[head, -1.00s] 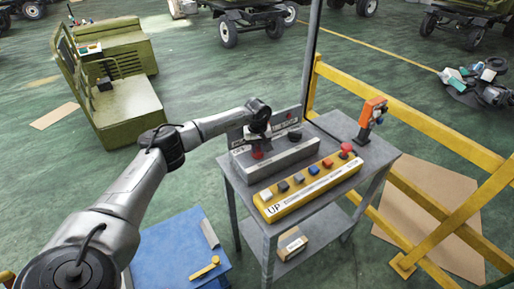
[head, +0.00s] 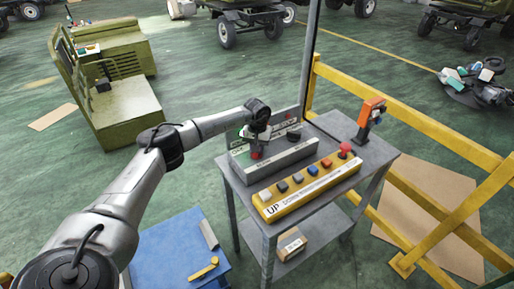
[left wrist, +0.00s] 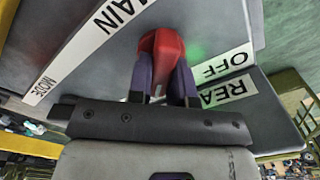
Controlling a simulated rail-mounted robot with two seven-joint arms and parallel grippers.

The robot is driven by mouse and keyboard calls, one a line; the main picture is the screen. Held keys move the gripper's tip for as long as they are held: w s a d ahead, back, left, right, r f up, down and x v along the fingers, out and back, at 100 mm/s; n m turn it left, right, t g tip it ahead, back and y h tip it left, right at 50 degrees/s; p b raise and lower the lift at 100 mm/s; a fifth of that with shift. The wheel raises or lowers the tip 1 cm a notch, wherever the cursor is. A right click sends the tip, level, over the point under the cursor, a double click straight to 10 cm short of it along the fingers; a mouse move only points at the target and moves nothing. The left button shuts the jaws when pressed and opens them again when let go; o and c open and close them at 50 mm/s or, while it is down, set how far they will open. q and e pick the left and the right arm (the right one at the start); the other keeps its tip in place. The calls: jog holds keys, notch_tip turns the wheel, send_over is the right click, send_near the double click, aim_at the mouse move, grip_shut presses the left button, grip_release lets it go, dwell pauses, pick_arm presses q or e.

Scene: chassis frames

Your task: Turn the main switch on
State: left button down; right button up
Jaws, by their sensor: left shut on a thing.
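The main switch is a red knob (head: 256,154) on the sloped grey control box (head: 290,158) on the metal stand. My left gripper (head: 257,147) comes down on it from above. In the left wrist view the red knob (left wrist: 161,55) sits between the two dark fingers of the left gripper (left wrist: 162,82), which is shut on it. White labels beside the knob read MAIN, MODE, OFF and part of another word. A green glow (left wrist: 196,53) shows on the panel beside the knob. My right gripper is not in view.
A yellow button box (head: 308,187) with several coloured buttons lies in front of the grey box. A black knob (head: 294,134) is to the right of the red one. An orange device (head: 371,112) stands at the stand's right corner. Yellow railings (head: 420,119) run behind and right.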

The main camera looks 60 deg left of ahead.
pick_arm(q)
jog(key=shift+r, duration=0.1)
jog(key=c, duration=1)
grip_release()
jog(key=shift+c, duration=0.2)
notch_tip(320, 180, up, 14)
jog(key=p, duration=0.1)
